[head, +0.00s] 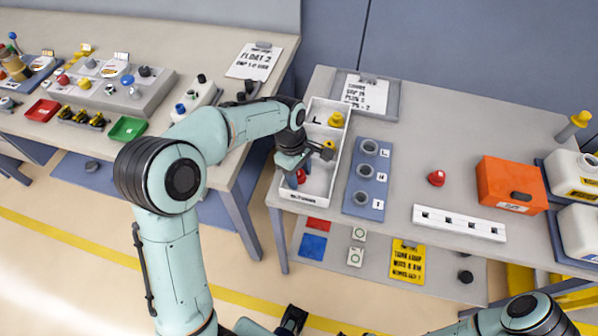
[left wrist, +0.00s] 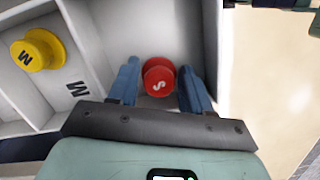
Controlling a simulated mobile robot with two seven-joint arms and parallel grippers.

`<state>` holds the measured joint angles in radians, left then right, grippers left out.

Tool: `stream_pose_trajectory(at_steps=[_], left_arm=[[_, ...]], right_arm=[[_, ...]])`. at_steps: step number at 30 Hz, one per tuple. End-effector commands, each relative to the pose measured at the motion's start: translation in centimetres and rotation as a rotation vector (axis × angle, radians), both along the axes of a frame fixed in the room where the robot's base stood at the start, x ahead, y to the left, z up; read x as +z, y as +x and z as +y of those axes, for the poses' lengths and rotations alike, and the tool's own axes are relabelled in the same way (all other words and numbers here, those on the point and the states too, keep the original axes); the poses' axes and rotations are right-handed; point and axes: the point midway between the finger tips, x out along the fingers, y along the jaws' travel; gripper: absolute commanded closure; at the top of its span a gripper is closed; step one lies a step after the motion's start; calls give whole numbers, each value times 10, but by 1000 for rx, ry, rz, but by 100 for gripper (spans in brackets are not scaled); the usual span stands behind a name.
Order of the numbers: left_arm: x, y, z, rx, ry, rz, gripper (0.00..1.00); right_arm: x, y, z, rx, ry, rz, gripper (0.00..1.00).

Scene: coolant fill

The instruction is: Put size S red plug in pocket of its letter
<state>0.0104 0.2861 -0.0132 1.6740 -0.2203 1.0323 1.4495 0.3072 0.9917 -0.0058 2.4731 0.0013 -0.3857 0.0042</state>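The red size S plug (left wrist: 158,77), marked S, sits in the near compartment of the white tray (head: 340,165); it also shows in the head view (head: 301,176). My left gripper (left wrist: 158,82) is open, reaching down into that compartment with one finger on each side of the plug. A small gap shows on the right; on the left I cannot tell if the finger touches. The tray's middle compartment, marked M, holds a yellow M plug (left wrist: 38,50). The far compartment, marked L, holds a larger yellow plug (head: 336,119). A dark part at the head view's bottom edge may be my right gripper (head: 293,320).
A blue plate (head: 364,205) with several round grey fittings lies right of the tray. Beyond it are a red knob (head: 436,178), a white strip (head: 459,223) and an orange box (head: 511,186). A clipboard (head: 366,95) lies behind the tray. The tray's walls stand close around my left gripper.

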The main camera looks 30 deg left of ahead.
Motion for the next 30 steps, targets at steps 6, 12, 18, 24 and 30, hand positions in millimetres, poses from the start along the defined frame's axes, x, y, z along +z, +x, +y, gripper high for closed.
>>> stream_pose_trajectory(at_steps=[6,12,18,24,30], left_arm=[[0,0,0,0,0,0,50],[11,1,1,0,0,-2,50],[49,2,6,0,0,-6,50],[91,2,13,1,-1,-5,50],[117,2,17,0,0,-2,50]], right_arm=[[0,0,0,0,0,0,43],[3,1,0,0,0,-1,43],[9,4,0,0,0,-4,43],[17,7,0,1,0,-8,43],[22,9,0,0,0,-10,43]])
